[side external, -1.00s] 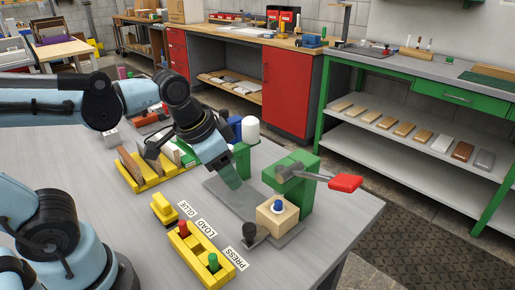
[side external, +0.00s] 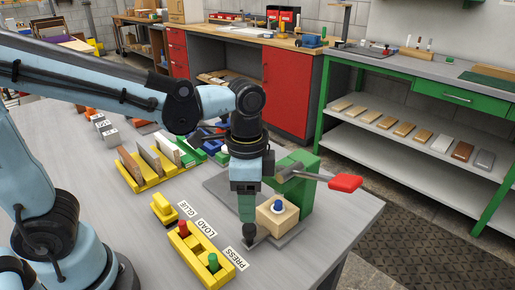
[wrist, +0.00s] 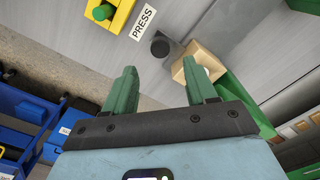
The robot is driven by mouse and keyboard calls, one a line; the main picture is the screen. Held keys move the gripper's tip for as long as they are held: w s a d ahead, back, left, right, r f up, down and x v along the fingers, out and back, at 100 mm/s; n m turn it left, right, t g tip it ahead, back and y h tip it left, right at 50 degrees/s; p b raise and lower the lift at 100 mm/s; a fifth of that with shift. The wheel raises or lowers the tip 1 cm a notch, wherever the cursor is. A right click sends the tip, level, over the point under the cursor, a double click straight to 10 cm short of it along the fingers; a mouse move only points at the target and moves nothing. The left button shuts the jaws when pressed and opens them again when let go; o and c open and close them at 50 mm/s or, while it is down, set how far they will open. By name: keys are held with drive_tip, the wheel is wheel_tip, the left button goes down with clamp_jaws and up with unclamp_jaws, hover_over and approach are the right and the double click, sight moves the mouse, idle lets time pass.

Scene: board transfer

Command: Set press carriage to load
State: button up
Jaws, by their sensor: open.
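The press is a green frame (side external: 297,205) with a lever ending in a red handle (side external: 345,183). The carriage, a grey plate (side external: 284,238), carries a wooden block (side external: 277,222) with a blue-topped white piece. It sits under the press, near the PRESS label (side external: 235,259). A dark round knob (side external: 249,238) is at its near end; it also shows in the wrist view (wrist: 159,47). My gripper (side external: 246,217) points down above the knob, open and empty. In the wrist view, the knob lies just beyond the green fingertips (wrist: 160,78), between their lines; contact cannot be told.
A yellow block (side external: 163,208) is near the GLUE label. A yellow rack (side external: 150,184) holds boards. The table's front right is clear.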

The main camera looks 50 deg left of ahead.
sight(249, 226)
drive_tip(key=shift+f, duration=3.6)
clamp_jaws()
